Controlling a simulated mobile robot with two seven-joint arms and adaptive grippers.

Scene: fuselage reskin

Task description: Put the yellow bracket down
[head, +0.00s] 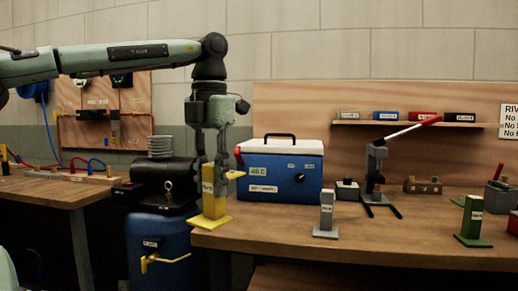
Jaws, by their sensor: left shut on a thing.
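The yellow bracket (212,208) is upright, with a flat yellow foot and a tall post bearing a small label. It is at the left front corner of the wooden bench (300,240). My left gripper (209,170) comes down from above and is shut around the upper part of the bracket, hiding some of it. The foot is at the level of the bench top; whether it touches the wood I cannot tell. My right gripper is not in view.
A blue and white box (280,172) stands right behind the bracket. A grey bracket (326,216) and a green bracket (472,222) stand further right. A lever press (376,172) stands at the back. Left of the bench is a gap with a blue drum (158,240).

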